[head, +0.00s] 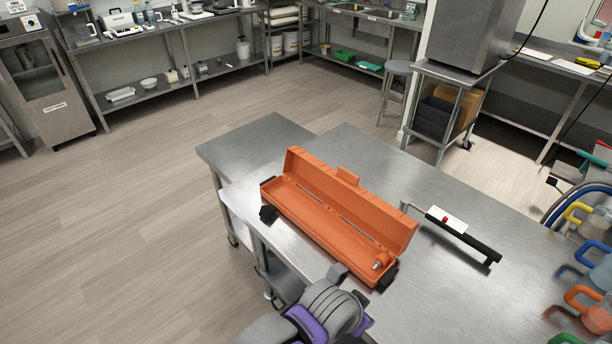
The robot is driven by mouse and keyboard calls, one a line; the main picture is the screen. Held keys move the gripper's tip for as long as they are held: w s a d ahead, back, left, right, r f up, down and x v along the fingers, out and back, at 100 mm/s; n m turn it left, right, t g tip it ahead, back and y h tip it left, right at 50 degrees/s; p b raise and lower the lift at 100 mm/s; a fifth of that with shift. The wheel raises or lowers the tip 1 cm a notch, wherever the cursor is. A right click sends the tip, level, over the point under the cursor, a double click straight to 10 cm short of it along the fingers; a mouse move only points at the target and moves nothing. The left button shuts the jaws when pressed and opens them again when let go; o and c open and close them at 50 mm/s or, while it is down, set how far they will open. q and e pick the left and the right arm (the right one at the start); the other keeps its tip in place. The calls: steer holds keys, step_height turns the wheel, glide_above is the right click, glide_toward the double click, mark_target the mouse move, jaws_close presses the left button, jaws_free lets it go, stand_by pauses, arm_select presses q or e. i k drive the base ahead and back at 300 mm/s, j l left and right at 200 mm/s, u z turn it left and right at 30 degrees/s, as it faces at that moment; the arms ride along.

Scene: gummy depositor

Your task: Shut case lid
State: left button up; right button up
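An orange case (318,222) lies open on the steel table (480,290). Its lid (350,200) stands tilted up and back along the far long side, with a latch tab on its upper edge. The case looks mostly empty; a small orange and metal piece (381,262) sits at its right end. Dark corner pieces show at both ends of the case. My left arm, grey and purple, comes in at the bottom, with its gripper end (340,282) close to the near side of the case. Its fingers cannot be made out clearly. My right gripper is out of view.
A black bar-shaped tool (464,236) with a white label and metal handle lies on the table right of the case. Several colored-handled jugs (594,272) crowd the right edge. The table beyond the lid is bare.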

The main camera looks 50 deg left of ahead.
mark_target(339, 191)
steer(key=u, duration=1.4)
